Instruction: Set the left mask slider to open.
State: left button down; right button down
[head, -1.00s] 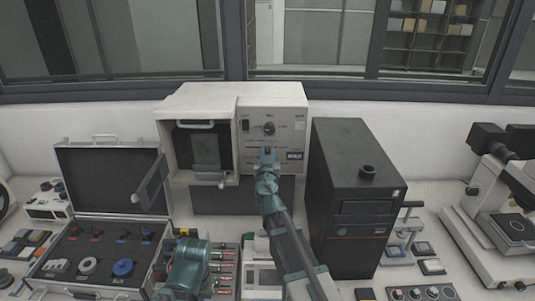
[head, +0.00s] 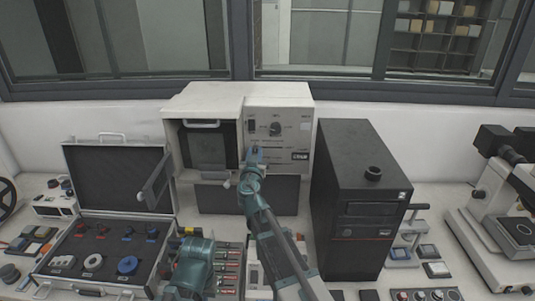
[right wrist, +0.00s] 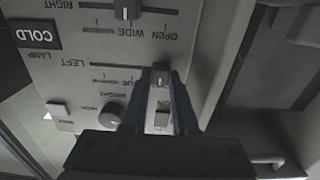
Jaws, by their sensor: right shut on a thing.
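The press (head: 190,103) is a cream cabinet with a control panel (head: 303,120) on its right side. In the right wrist view the panel is turned over, and the left mask slider's knob (right wrist: 160,76) sits near the right end of its slot, away from the word LEFT, on the side where the other row reads OPEN. Its own position label is partly hidden. My right gripper (right wrist: 165,85) is shut on this knob; it also shows against the panel in the head view (head: 254,154). The right mask slider's knob (right wrist: 128,10) stands by WIDE. My left gripper's fingers are not visible.
A black tower box (head: 352,200) stands close to the right of the press. An open case (head: 112,225) with knobs stands left. A round dial (right wrist: 108,114) and a small switch sit near the left slider. A microscope (head: 500,210) stands far right.

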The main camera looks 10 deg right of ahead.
jog(key=shift+a, duration=0.25)
jog(key=c, duration=0.7)
grip_release()
jog(key=shift+a, duration=0.1)
